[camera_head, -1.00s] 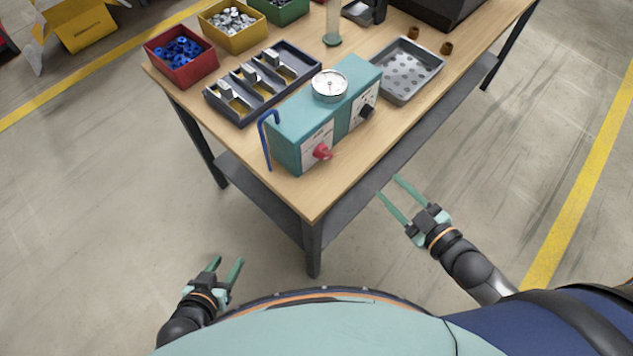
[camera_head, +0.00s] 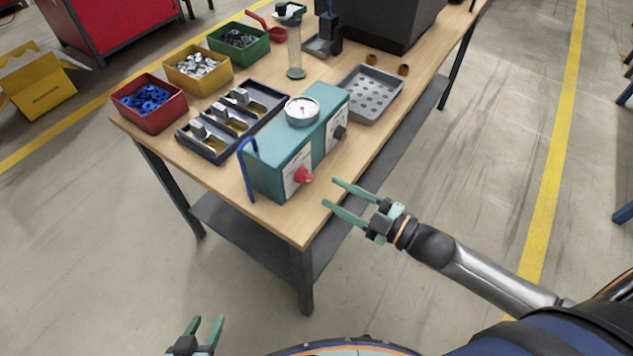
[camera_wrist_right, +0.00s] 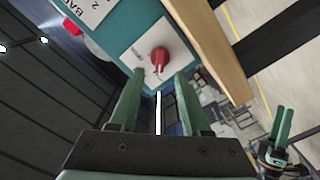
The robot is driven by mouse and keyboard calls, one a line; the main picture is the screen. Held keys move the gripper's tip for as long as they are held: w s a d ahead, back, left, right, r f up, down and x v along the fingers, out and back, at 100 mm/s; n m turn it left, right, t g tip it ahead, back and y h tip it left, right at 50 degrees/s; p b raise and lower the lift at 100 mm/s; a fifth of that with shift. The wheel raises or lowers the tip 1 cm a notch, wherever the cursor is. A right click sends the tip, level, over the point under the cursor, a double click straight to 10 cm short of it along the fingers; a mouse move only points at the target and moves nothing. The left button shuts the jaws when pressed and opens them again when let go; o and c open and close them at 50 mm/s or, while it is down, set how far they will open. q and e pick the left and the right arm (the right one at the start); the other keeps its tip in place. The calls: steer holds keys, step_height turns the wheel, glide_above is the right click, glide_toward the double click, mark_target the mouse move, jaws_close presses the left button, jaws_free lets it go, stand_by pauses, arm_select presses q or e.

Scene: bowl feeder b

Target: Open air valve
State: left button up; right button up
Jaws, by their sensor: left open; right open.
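In the right wrist view a red knob on a white plate (camera_wrist_right: 159,56) lies ahead of the open fingers (camera_wrist_right: 155,88). My left gripper (camera_head: 207,328) is open and empty at the bottom, well below the table.
A blue hose (camera_head: 246,170) bends down the box's left end. A dark sectioned tray (camera_head: 235,118), a red bin (camera_head: 150,103), a yellow bin (camera_head: 198,71) and a green bin (camera_head: 239,42) stand behind and left. A perforated grey tray (camera_head: 368,94) lies right of the box.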

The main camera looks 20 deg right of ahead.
mark_target(310, 181)
steer(key=shift+x, duration=2.8)
jaws_close()
